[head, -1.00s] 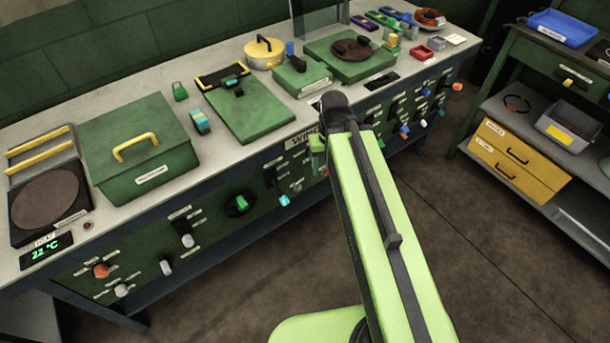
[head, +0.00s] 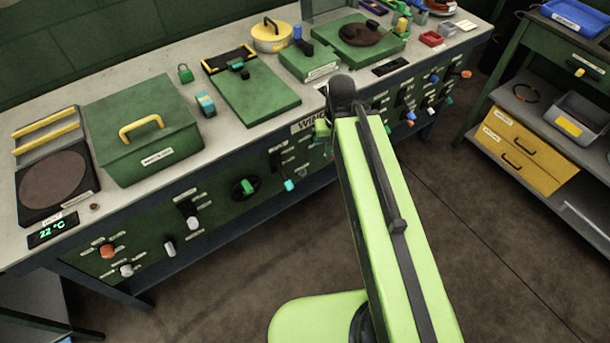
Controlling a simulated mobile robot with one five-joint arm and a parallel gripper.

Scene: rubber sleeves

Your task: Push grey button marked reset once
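Grey-white controls stand on the green front panel of the bench at left in the head view: a round one (head: 127,270) low on the panel, a slim one (head: 169,249), and a larger one (head: 193,222). The labels beside them are too small to read, so I cannot tell which is marked reset. My green arm reaches up the middle of the view toward the bench front. My gripper (head: 322,128) is mostly hidden behind the arm's end, near the bench's front edge and right of these controls. Its fingers cannot be made out.
Orange (head: 107,251), green (head: 245,186) and several other coloured controls share the panel. On the bench top (head: 145,204) are a lidded green box (head: 150,155), a hot plate (head: 52,180) and a display (head: 52,230). A shelf with yellow drawers (head: 525,150) stands right. Floor between is clear.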

